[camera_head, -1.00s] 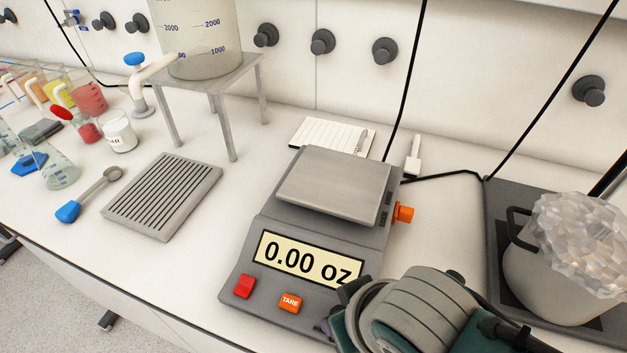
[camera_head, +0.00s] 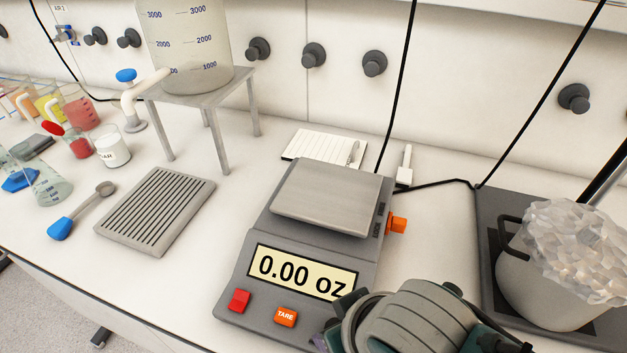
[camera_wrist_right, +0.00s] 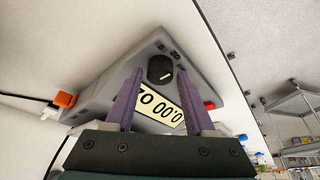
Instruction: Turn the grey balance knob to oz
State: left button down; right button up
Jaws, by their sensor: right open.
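The grey balance (camera_head: 235,320) stands on the bench, and its display (camera_head: 303,272) reads 0.00 oz. In the right wrist view the balance appears upside down, with its dark grey knob (camera_wrist_right: 160,69) on a near face. The knob has a light pointer line, and small markings beside it are hard to read. My right gripper (camera_wrist_right: 162,78) is open, its two purple fingers on either side of the knob in that view; contact cannot be told. In the head view my right wrist hides the knob and most of the fingers. My left gripper is not in view.
An orange knob (camera_head: 397,225) sticks out of the balance's right side. Red (camera_head: 238,300) and orange TARE (camera_head: 286,317) buttons sit below the display. A pot (camera_head: 545,290) on a dark plate stands right, a slotted grey tray (camera_head: 122,240) left. A black cable crosses behind.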

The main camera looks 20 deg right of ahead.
jog(key=p+v, duration=0.2)
jog(key=v, duration=0.7)
jog(key=s+d+r, duration=0.8)
jog(key=r, duration=0.2)
notch_tip(320, 180, up, 26)
jog(key=p, duration=2.6)
jog(key=shift+d+r+g+h+p, duration=0.25)
jog(key=shift+g+h+p, duration=0.05)
jog(key=shift+g, duration=0.1)
